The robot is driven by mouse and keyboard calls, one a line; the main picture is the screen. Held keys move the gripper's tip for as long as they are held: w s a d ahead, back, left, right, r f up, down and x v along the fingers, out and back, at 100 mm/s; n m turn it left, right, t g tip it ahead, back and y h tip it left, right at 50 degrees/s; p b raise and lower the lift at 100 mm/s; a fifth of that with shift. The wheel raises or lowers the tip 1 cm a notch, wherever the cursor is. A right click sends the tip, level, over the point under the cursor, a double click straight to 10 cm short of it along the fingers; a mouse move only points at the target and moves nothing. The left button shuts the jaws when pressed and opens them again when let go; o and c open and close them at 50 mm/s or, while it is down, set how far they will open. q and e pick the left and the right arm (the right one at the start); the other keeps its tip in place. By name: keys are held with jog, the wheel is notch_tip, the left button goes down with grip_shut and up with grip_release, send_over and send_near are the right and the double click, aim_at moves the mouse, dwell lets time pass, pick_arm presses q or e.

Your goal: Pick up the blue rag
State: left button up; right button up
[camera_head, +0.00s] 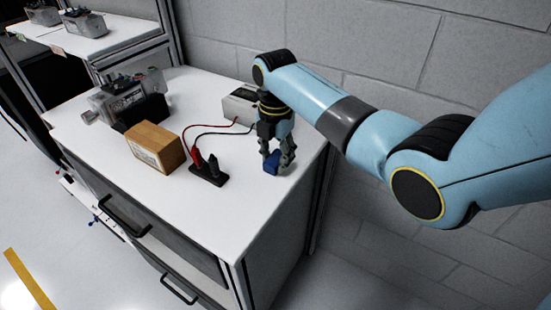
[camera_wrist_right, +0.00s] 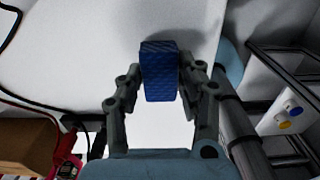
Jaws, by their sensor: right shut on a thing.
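The blue rag (camera_head: 271,161) is a small folded block at the right part of the white bench top in the head view. My right gripper (camera_head: 278,158) comes down over it from above, with its fingers on either side. In the right wrist view the rag (camera_wrist_right: 160,70) shows textured blue between the two fingers of my right gripper (camera_wrist_right: 160,80), which is shut on it. I cannot tell whether the rag touches the bench. My left gripper is not in view.
A cardboard box (camera_head: 156,147) and a black holder with red and black leads (camera_head: 208,170) stand left of the gripper. A grey meter-like box (camera_head: 240,105) is behind. The bench's (camera_head: 240,228) right edge is close. A grey wall (camera_head: 330,30) stands behind.

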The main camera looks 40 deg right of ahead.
aim_at(275, 158)
notch_tip(275, 158, up, 4)
jog(key=shift+a+f, duration=0.1)
jog(key=s+a+r, duration=0.6)
jog(key=s+a, duration=0.2)
jog(key=shift+s+r, duration=0.2)
jog(key=shift+r, duration=0.2)
